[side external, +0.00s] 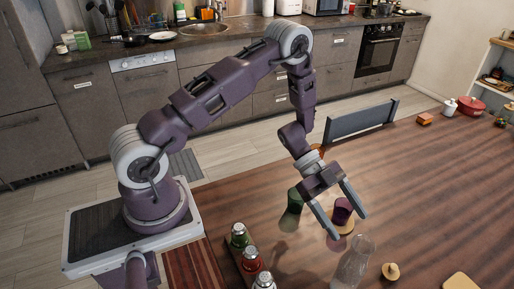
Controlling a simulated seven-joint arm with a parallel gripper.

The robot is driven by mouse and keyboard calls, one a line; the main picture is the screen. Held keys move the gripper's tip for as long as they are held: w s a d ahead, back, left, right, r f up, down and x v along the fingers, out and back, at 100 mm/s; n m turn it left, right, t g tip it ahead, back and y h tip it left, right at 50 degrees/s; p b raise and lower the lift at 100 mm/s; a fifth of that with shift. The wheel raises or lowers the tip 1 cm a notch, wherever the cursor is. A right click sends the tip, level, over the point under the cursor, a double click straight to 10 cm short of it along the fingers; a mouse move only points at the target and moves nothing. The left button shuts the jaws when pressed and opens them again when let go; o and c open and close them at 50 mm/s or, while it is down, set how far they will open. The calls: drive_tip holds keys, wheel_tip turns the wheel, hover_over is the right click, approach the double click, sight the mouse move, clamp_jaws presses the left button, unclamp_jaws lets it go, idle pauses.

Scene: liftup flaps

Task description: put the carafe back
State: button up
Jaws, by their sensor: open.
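A clear glass carafe (352,264) stands on the brown table at the lower middle, its base cut off by the picture's bottom edge. My gripper (350,228) is open and points down, its two fingers spread wide just behind the carafe in the picture. No object is held. A dark purple cup (343,208) on a round wooden coaster (348,229) shows between the fingers; I cannot tell whether it lies at their depth. A small wooden knob-like piece (391,271) lies to the right of the carafe.
A dark green glass (294,201) stands left of my gripper. Several silver-capped jars (252,260) stand in a row at the lower left. A pale wooden board (462,283) lies at the lower right. A grey panel (361,120) rises at the far edge. The table's right middle is clear.

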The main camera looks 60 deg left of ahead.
drive_tip(key=w+a+r+n+t+y, duration=0.3)
drive_tip(key=w+a+r+t+y, duration=0.3)
drive_tip(key=w+r, duration=0.4)
drive_tip(key=s+a+r+n+t+y, duration=0.1)
drive_tip(key=s+a+r+n+y, duration=0.25)
drive_tip(key=r, duration=0.35)
drive_tip(key=s+a+r+n+t+y, duration=0.1)
drive_tip(key=s+a+r+n+y, duration=0.2)
drive_tip(key=r, duration=0.4)
drive_tip(key=s+a+r+n+g+y, duration=0.1)
drive_tip(key=s+r+n, duration=0.15)
drive_tip(key=s, duration=0.45)
drive_tip(key=s+a+r+n+g+y, duration=0.1)
drive_tip(key=s+r+n, duration=0.15)
drive_tip(key=s, duration=0.35)
drive_tip(key=s+d+f+n+g+h, duration=0.1)
drive_tip(key=s+d, duration=0.1)
drive_tip(key=s, duration=0.5)
drive_tip(key=s+d+f+n+g+h, duration=0.1)
drive_tip(key=s+d+f+n, duration=0.1)
drive_tip(key=s, duration=0.5)
drive_tip(key=shift+d+g+h, duration=0.3)
drive_tip(key=shift+d+h, duration=0.05)
drive_tip(key=shift+d, duration=0.2)
